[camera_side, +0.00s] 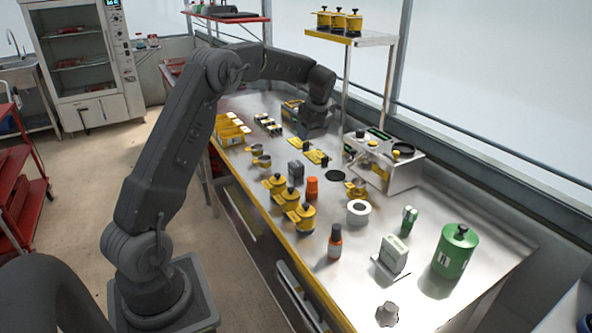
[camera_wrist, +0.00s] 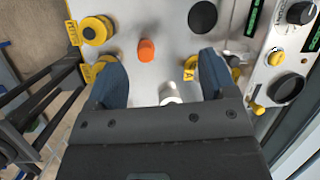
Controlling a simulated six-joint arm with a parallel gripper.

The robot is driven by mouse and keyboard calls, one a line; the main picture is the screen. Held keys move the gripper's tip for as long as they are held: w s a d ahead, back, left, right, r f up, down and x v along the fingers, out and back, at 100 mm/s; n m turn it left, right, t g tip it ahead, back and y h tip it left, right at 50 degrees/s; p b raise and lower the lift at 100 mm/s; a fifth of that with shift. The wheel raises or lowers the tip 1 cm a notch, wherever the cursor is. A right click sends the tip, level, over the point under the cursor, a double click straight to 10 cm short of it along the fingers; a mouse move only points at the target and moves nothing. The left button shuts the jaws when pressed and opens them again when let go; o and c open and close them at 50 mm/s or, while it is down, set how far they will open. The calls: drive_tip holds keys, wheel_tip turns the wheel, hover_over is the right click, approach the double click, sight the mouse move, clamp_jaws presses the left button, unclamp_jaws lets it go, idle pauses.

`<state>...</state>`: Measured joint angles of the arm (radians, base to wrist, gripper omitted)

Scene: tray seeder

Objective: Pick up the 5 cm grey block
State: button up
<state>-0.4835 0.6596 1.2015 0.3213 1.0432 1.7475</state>
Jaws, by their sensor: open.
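A small dark grey block (camera_side: 296,169) stands on the metal bench in the side view, behind and left of an orange cylinder (camera_side: 312,187). Its size cannot be read from the picture. I cannot make it out in the wrist view. My gripper (camera_side: 312,127) is over the far part of the bench in the side view, beyond the block and apart from it. In the wrist view the two blue-grey fingers of my gripper (camera_wrist: 163,78) are spread wide, with no grey block between them. A pale, shiny cylindrical shape (camera_wrist: 170,93) shows between the fingers, partly hidden by the gripper body.
Yellow pots (camera_side: 299,218) line the front edge. A black disc (camera_side: 336,175) and a metal instrument (camera_side: 384,165) are on the right. A white roll (camera_side: 358,212), red-brown bottle (camera_side: 335,242) and green canister (camera_side: 455,251) stand nearer. A raised shelf (camera_side: 352,38) stands behind.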

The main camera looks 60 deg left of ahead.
drive_tip(key=a+f+m+g, duration=0.1)
drive_tip(key=a+f+m, duration=0.1)
drive_tip(key=a+f, duration=0.45)
hover_over(296, 163)
drive_tip(key=d, duration=0.2)
drive_tip(key=f, duration=0.6)
drive_tip(key=shift+w+d+f, duration=0.1)
drive_tip(key=shift+d, duration=0.1)
drive_tip(key=shift+x, duration=3.2)
drive_tip(key=shift+s, duration=0.2)
drive_tip(key=shift+c, duration=0.3)
drive_tip(key=c, duration=0.9)
drive_tip(key=shift+c, duration=0.5)
